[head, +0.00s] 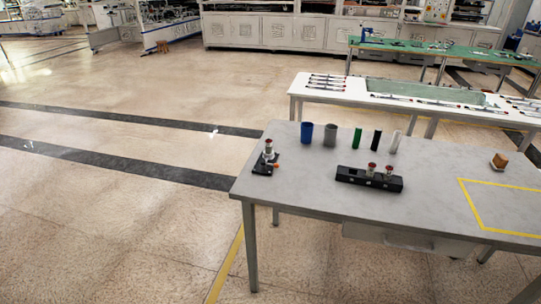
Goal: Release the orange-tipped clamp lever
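A small black clamp fixture (264,168) stands near the left end of the grey table. Neither of my grippers is in view.
On the grey table (310,190) stand a blue cup (307,133), a grey cup (330,134), green, black and white cylinders, a black block (352,176) with two red-topped pieces, and a brown-topped object (499,161). Yellow tape marks the right. Open floor lies left.

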